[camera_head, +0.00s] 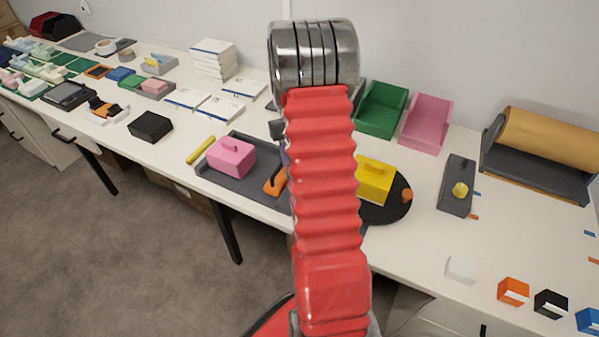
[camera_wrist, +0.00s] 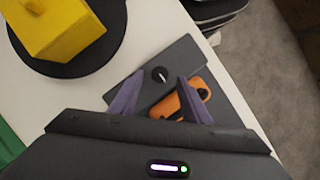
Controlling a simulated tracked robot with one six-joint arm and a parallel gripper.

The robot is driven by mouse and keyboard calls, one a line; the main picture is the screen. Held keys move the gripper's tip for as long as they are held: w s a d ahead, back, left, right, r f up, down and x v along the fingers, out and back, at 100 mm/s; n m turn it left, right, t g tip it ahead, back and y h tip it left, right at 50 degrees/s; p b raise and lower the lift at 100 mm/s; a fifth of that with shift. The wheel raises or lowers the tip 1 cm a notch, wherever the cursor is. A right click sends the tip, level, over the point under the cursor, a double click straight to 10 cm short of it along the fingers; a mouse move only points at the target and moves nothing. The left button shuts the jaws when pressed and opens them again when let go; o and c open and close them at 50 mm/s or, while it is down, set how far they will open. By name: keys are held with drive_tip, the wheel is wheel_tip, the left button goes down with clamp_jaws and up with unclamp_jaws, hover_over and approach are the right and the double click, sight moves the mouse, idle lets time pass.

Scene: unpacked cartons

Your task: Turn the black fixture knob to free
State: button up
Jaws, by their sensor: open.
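The black fixture knob (camera_wrist: 160,74) shows in the wrist view as a small round cap with a short white pointer line, slightly slanted. It sits on a dark grey plate (camera_wrist: 188,58). My open gripper (camera_wrist: 162,80) has its two purple fingers pointing at the plate, one on each side of the knob in the picture. I cannot tell whether they touch it. An orange slotted part (camera_wrist: 185,101) lies just below the knob, partly behind the right finger. In the head view my red arm hides the knob and nearly all of my gripper.
A yellow block (camera_head: 374,180) stands on a round black base (camera_head: 398,203), to the right of my arm. A pink block (camera_head: 231,157) sits on a dark grey tray (camera_head: 222,182) to the left. Green (camera_head: 382,110) and pink (camera_head: 426,122) bins stand behind.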

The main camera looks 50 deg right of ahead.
drive_tip(key=v, duration=1.1)
drive_tip(key=shift+w, duration=0.1)
drive_tip(key=s+a+r+n+t, duration=0.2)
drive_tip(key=s+a+r+t, duration=0.1)
drive_tip(key=a, duration=0.8)
drive_tip(key=s+a+r+n+t+h, duration=0.1)
drive_tip(key=s+a+r+t, duration=0.2)
drive_tip(key=a, duration=0.9)
drive_tip(key=s+a+r+n+t+h, duration=0.1)
drive_tip(key=s+a+r+n+t, duration=0.1)
drive_tip(key=s+a, duration=0.6)
drive_tip(key=a+r+t, duration=0.1)
drive_tip(key=a+r, duration=0.1)
drive_tip(key=a, duration=0.2)
drive_tip(key=shift+r+n+t, duration=0.2)
drive_tip(key=shift+n+t, duration=0.1)
